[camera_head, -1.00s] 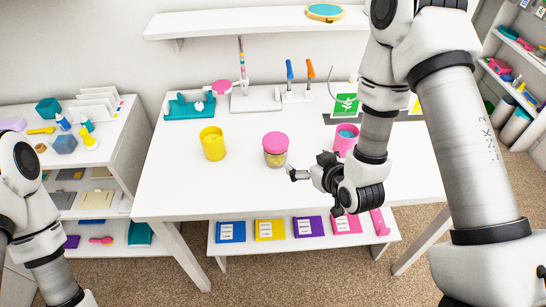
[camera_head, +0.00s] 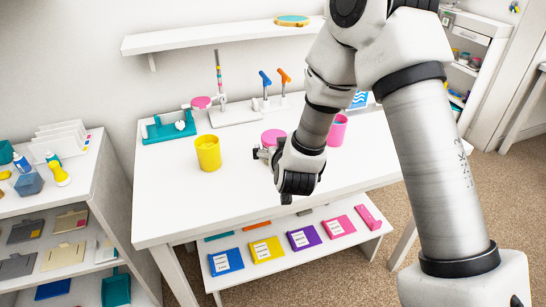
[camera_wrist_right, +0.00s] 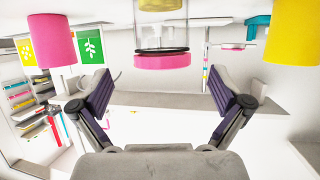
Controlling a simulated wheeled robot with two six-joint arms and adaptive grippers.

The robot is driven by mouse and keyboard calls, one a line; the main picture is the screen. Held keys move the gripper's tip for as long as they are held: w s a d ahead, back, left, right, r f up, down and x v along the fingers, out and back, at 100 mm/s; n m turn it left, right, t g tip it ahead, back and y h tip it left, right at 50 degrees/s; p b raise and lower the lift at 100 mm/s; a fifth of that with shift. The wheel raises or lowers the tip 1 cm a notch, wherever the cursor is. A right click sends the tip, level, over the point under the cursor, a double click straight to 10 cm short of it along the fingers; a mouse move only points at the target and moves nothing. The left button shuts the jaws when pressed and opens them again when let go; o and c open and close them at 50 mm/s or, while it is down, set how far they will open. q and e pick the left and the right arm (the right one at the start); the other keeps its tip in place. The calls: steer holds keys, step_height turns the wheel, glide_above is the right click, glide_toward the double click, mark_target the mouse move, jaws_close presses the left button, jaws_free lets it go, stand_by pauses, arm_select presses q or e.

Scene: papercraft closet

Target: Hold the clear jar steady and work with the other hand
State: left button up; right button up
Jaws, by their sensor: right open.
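The clear jar with a pink lid (camera_head: 273,136) stands on the white table, mostly hidden behind my right gripper (camera_head: 264,155) in the head view. In the right wrist view, which is upside down, the clear jar (camera_wrist_right: 161,32) shows beyond the gap between the fingers, with its pink lid towards the bottom of the picture. My right gripper (camera_wrist_right: 172,94) is open, its fingers spread wide and nothing between them. Whether a finger touches the jar cannot be told from the head view. My left gripper is not in view.
A yellow cup (camera_head: 208,153) stands left of the jar and a pink cup (camera_head: 338,130) right of it. A teal stand (camera_head: 168,128) and a tool rack (camera_head: 233,115) are at the table's back. The table's front left (camera_head: 180,210) is clear.

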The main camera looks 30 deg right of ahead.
mark_target(275, 138)
steer(key=x, duration=0.5)
steer(key=shift+w+r, duration=0.25)
steer(key=shift+w, duration=0.05)
steer(key=shift+w+d+f, duration=0.2)
steer(key=shift+w, duration=0.1)
steer(key=shift+a, duration=0.1)
